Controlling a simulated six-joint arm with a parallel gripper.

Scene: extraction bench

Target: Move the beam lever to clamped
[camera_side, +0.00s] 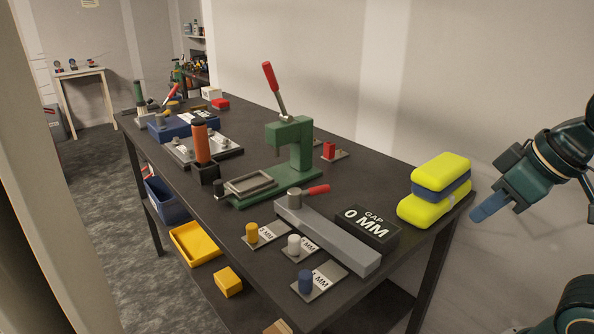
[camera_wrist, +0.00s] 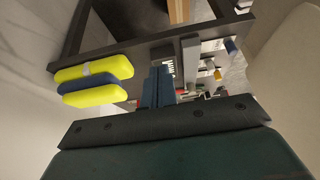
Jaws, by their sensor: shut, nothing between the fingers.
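A long grey beam (camera_side: 335,242) lies on the dark bench, with a round grey post near its far end. A short lever with a red handle (camera_side: 318,190) sticks out from that post to the right, lying roughly level. A black block (camera_side: 366,228) reading "GAP 0 MM" stands right of the beam. My gripper (camera_side: 489,208) is shut and empty, in the air beyond the bench's right end, well apart from the lever. In the wrist view its closed blue fingers (camera_wrist: 158,84) point toward the bench, and the beam (camera_wrist: 191,58) shows right of them. The lever is not clear there.
A yellow and blue stack (camera_side: 440,188) stands at the bench's right end, between my gripper and the beam. A green press (camera_side: 300,150) with a raised red-handled arm stands behind the beam. Labelled plates with coloured pegs (camera_side: 305,283) lie in front of it.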

